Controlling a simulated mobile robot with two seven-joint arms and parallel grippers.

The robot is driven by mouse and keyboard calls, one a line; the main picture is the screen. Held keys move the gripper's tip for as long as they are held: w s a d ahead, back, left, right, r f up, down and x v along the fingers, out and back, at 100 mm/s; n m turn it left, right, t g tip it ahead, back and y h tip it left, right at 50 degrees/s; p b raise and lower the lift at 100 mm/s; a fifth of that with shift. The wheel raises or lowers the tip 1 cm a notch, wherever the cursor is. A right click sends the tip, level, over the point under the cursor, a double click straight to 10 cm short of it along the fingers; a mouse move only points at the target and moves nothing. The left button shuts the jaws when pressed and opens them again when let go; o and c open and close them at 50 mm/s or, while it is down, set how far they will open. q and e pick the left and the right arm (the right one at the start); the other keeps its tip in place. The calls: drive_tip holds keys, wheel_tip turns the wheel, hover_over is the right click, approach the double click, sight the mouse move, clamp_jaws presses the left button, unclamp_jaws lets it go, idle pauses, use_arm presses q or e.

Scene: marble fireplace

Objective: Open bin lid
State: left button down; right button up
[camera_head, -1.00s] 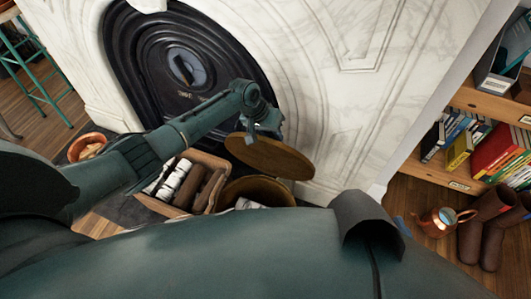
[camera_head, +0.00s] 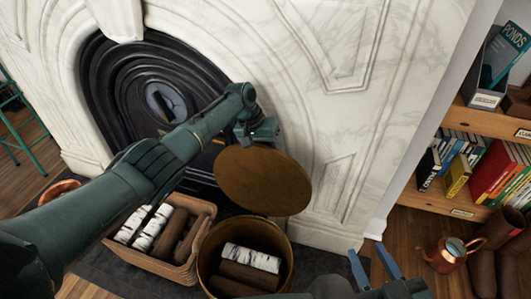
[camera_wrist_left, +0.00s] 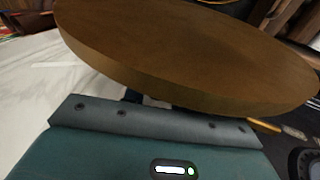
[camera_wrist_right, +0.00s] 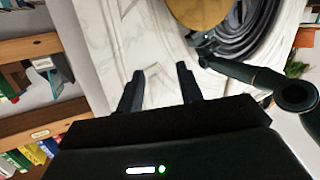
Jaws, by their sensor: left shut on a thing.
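The bin (camera_head: 207,262) is a round, brass-brown container at the lower middle of the head view, with logs inside. Its round lid (camera_head: 262,182) is off the bin's mouth, tilted above and behind it. My left gripper (camera_head: 262,140) is at the lid's upper edge, shut on it; the fingers are mostly hidden. In the left wrist view the lid (camera_wrist_left: 190,55) fills the space in front of the gripper. My right gripper (camera_head: 374,268) is open and empty, right of the bin; its two spread fingers also show in the right wrist view (camera_wrist_right: 160,88).
A crate of logs (camera_head: 150,262) stands left of the bin, by the fireplace (camera_head: 150,90). The marble wall is close behind the lid. A shelf with books (camera_head: 490,125), a copper watering can (camera_head: 447,252) and brown boots (camera_head: 490,255) are at the right.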

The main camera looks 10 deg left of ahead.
use_arm(q)
drive_tip(key=shift+w, duration=0.1)
drive_tip(key=c, duration=1.1)
unclamp_jaws()
drive_tip(key=shift+r, duration=0.15)
drive_tip(key=shift+a+r+p, duration=0.1)
drive_tip(key=shift+r+p, duration=0.2)
drive_tip(key=shift+r, duration=0.05)
drive_tip(key=p+v, duration=0.4)
drive_tip(key=v, duration=0.8)
drive_tip(key=shift+r, duration=0.1)
use_arm(e)
drive_tip(key=r, duration=0.1)
drive_tip(key=s+d+m+g, duration=0.1)
drive_tip(key=r, duration=0.1)
drive_tip(key=shift+s+d+r+m+h, duration=0.2)
drive_tip(key=shift+s+r+m+h, duration=0.1)
drive_tip(key=shift+r+h, duration=0.1)
